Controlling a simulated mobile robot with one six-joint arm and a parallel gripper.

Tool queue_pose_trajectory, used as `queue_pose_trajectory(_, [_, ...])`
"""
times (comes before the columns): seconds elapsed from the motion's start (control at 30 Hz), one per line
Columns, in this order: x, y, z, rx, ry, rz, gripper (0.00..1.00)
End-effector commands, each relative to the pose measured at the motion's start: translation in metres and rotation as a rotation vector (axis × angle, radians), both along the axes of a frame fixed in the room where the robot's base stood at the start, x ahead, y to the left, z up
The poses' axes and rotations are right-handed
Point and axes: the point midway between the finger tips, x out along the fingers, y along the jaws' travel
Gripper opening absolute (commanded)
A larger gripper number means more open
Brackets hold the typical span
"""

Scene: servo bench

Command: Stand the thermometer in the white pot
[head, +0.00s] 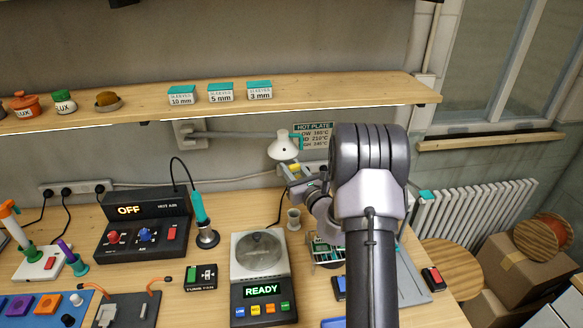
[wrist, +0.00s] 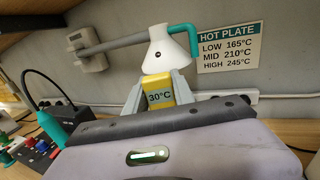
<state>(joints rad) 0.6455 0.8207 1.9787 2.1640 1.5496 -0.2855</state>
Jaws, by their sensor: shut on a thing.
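My gripper (wrist: 157,88) is shut on the thermometer (wrist: 158,95), whose yellow body with a "30°C" display sits between the two grey fingers in the wrist view. In the head view my gripper (head: 300,178) is held above the back of the bench, in front of the wall, and my arm hides much of it. The lower end of the thermometer is hidden in the wrist view. A small pale pot (head: 293,221), likely the white pot, stands on the bench below my gripper. It is not visible in the wrist view.
A shelf (head: 300,112) runs above.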

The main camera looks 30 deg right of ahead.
Motion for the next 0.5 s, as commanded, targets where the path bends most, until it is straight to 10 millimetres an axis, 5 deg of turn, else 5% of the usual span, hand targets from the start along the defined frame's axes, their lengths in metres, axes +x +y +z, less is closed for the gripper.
queue_pose_trajectory(0.5, [0.0,0.0,-0.047,0.001,0.001,0.0,0.0])
